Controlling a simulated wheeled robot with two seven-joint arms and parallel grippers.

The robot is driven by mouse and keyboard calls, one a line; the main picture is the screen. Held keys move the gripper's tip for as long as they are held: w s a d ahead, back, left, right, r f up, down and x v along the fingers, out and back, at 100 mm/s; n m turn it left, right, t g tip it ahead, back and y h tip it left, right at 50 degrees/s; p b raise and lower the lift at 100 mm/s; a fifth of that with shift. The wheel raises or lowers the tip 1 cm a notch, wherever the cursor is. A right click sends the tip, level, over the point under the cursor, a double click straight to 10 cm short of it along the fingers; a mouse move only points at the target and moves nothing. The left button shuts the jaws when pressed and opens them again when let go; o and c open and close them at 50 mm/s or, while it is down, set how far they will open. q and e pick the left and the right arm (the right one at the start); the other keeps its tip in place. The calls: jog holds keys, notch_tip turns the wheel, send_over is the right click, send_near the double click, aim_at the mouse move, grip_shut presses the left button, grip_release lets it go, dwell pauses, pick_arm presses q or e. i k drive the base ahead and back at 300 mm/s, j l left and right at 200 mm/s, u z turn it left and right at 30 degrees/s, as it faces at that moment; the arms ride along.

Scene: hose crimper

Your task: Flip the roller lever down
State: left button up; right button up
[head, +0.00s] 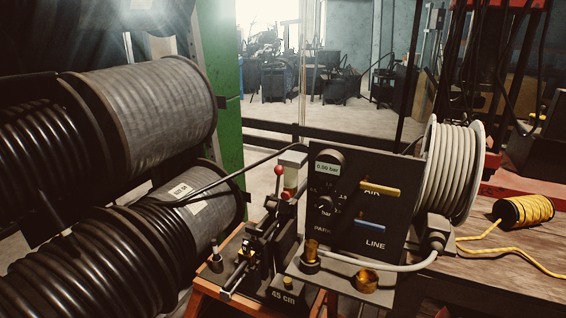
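A thin upright lever with a red ball knob (279,170) stands on the small hose-feed device (247,262) at the lower middle, left of the dark control panel. Its knob points up. No label shows which of these is the roller lever. A black hose (250,168) runs from the lower left reel (222,190) towards the device and panel. Neither of my grippers is in view.
The panel (345,215) carries a yellow AIR handle (380,190), a blue LINE handle (370,228) and a gauge reading 0.00 bar. Brass fittings (367,280) sit below. Large hose reels crowd the left.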

aim_at(275, 204)
jog(key=z, duration=1.7)
jog(key=k+j, duration=0.1)
jog(key=j, duration=0.25)
jog(key=k+j, duration=0.1)
jog(key=j, duration=0.25)
jog(key=k+j, duration=0.15)
jog(key=j, duration=0.25)
jog(key=k+j, duration=0.1)
jog(key=j, duration=0.25)
jog(key=k+j, duration=0.1)
jog(key=j, duration=0.25)
